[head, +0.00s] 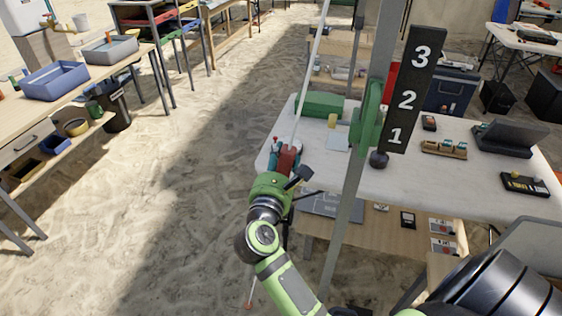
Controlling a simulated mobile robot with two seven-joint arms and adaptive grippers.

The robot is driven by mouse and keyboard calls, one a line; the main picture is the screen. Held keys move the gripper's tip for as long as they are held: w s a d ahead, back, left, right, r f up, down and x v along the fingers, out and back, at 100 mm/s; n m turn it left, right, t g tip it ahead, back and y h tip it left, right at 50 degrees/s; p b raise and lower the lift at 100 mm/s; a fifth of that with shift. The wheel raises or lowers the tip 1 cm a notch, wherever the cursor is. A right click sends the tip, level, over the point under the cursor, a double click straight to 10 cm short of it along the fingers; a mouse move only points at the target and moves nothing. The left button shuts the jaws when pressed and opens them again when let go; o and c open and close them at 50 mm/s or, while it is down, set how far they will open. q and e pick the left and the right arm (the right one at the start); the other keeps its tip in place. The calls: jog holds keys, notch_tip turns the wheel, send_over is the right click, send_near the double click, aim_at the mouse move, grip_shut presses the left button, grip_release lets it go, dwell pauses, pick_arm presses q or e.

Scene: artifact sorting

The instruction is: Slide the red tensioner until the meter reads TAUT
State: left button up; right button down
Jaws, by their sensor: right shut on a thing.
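My right gripper (286,150) is in the middle of the head view, at the left edge of the white table. It is shut on the red tensioner (288,159), which is partly hidden by the fingers. A pale line (312,62) comes down from the top to the tensioner. A thin line continues below my arm towards the ground. A black board (411,92) with the numbers 3, 2 and 1 stands by a grey post; I cannot see the word TAUT on it. My left gripper is not in view.
The grey post (346,222) rises close to the right of my arm. A green wheel-like part (370,118) is by the post. The white table (475,195) holds small items and a green box (320,104). Sandy ground on the left is open.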

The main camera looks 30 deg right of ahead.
jog(key=shift+d+r, duration=0.15)
jog(key=shift+r, duration=0.5)
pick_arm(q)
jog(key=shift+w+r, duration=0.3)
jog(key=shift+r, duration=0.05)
pick_arm(e)
jog(key=shift+f, duration=0.1)
jog(key=c, duration=0.9)
grip_release()
jog(key=o, duration=0.3)
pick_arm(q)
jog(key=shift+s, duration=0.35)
pick_arm(e)
jog(key=shift+o, duration=0.2)
jog(key=shift+f, duration=0.1)
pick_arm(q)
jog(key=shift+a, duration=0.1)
